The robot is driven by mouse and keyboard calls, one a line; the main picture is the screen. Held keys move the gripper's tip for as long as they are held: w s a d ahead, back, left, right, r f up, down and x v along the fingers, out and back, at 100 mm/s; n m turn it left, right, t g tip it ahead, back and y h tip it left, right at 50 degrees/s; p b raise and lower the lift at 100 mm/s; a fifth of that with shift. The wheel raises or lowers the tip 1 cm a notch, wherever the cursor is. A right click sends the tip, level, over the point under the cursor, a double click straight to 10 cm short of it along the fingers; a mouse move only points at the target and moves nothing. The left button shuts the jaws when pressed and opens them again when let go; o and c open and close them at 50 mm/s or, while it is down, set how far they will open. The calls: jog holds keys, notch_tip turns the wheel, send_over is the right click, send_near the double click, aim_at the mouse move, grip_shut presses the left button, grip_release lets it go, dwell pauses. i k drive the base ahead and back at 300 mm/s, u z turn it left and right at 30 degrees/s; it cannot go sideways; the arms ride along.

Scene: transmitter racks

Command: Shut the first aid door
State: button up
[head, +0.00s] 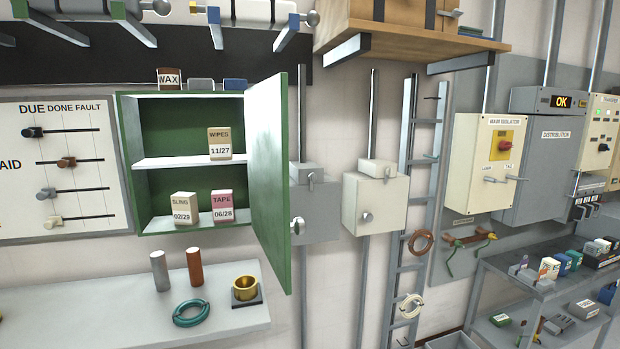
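The green first aid cabinet (122,150) hangs on the wall at left. Its green door (268,180) is hinged on the right side and stands wide open, swung out toward me. A round silver knob (297,226) sits on the door's right-facing side. Inside, a wipes box (219,144) stands on the upper shelf. A sling box (184,208) and a tape box (223,206) stand on the cabinet floor. The door hides part of the cabinet's right inside. My gripper is not in view.
A shelf (120,318) below the cabinet holds two cylinders (194,266), a teal coil (191,313) and a brass cup (245,288). Right of the door are a pale wall box (375,205), a ladder (405,265) and a wooden shelf (420,38) above.

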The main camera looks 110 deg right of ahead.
aim_at(266, 103)
jog(key=k, duration=1.85)
jog(key=z, duration=1.8)
jog(key=i, duration=0.5)
jog(key=z, duration=0.65)
jog(key=k, duration=0.85)
jog(key=u, duration=0.9)
jog(key=i, duration=0.45)
jog(key=z, duration=0.1)
